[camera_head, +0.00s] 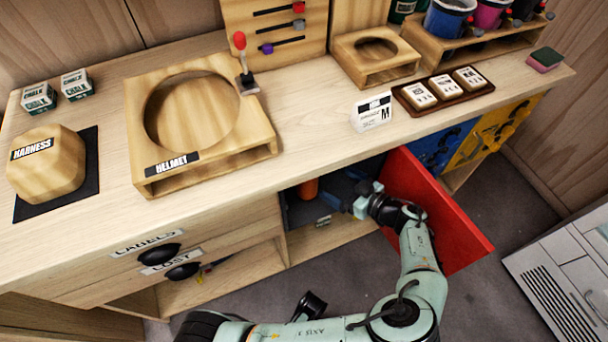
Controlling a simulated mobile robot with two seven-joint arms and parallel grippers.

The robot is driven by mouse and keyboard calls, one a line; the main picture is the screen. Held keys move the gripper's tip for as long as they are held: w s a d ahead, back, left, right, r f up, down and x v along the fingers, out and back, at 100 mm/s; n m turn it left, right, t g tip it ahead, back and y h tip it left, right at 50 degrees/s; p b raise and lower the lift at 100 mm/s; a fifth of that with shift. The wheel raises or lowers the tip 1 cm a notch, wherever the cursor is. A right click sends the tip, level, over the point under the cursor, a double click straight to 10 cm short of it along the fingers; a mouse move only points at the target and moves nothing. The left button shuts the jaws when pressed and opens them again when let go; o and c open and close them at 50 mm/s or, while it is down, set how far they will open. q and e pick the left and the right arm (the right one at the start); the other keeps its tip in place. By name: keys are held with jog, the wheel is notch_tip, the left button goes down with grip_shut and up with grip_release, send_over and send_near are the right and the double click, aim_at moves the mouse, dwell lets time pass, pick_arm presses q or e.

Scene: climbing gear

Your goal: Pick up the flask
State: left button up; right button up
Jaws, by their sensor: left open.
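An orange cylindrical object (308,188), which looks like the flask, stands inside the open compartment under the worktop. Its top is hidden by the worktop edge, so I cannot make out its full shape. My left gripper (346,197) is open and reaches into the compartment's mouth from the right, beside the open red door (440,220). The gripper is to the right of the orange object and appears apart from it. Its fingertips are partly lost in the compartment's shadow. My right gripper is not in view.
The wooden worktop (310,125) overhangs the compartment. It bears a wooden helmet stand (258,137), chalk boxes (38,97), a small white card box (372,113) and a dark tray (444,105). Drawers (225,232) lie to the left.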

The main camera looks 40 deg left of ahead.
pick_arm(q)
jog(key=r+b+x, duration=0.1)
jog(key=b+x, duration=0.1)
jog(key=x, duration=1.1)
jog(key=shift+w+a, duration=0.25)
jog(key=shift+r, duration=0.1)
jog(key=c, duration=1.7)
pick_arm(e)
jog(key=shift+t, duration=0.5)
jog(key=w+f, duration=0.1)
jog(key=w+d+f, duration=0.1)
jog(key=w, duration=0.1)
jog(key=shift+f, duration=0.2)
pick_arm(q)
jog(key=shift+c, duration=0.2)
